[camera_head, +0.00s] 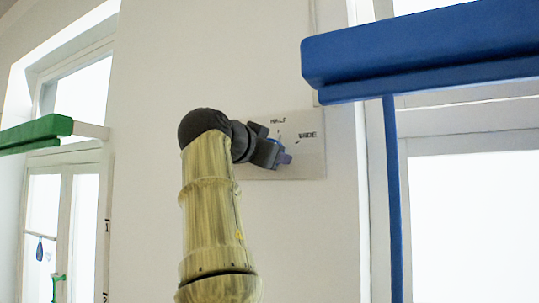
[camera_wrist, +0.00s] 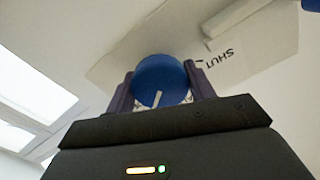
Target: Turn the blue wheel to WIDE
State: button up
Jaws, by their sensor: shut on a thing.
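The blue wheel (camera_wrist: 160,72) is in the middle of the wrist view, between the two purple fingers of my gripper (camera_wrist: 159,82). The fingers are shut on its sides. A white pointer line on the wheel points toward the bottom of the wrist view, toward my gripper body. The wheel sits on a pale wall plate (camera_head: 312,165). In the head view the plate shows HALF (camera_head: 278,121) at the top and a label that looks like WIDE (camera_head: 307,136) at the right. My gripper (camera_head: 284,158) mostly hides the wheel in the head view.
A blue awning-like box (camera_head: 420,50) with a blue post (camera_head: 393,190) stands at the right by a bright window. A green one (camera_head: 37,133) is at the far left. A pale bar (camera_wrist: 238,20) stands near the plate's edge. The wall around the plate is bare.

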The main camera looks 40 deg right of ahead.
jog(key=shift+f+m, duration=0.1)
jog(key=shift+m, duration=0.5)
jog(key=o, duration=1)
jog(key=shift+c, duration=0.2)
jog(key=b+v, duration=0.2)
jog(key=v, duration=1.5)
jog(key=shift+a, duration=0.25)
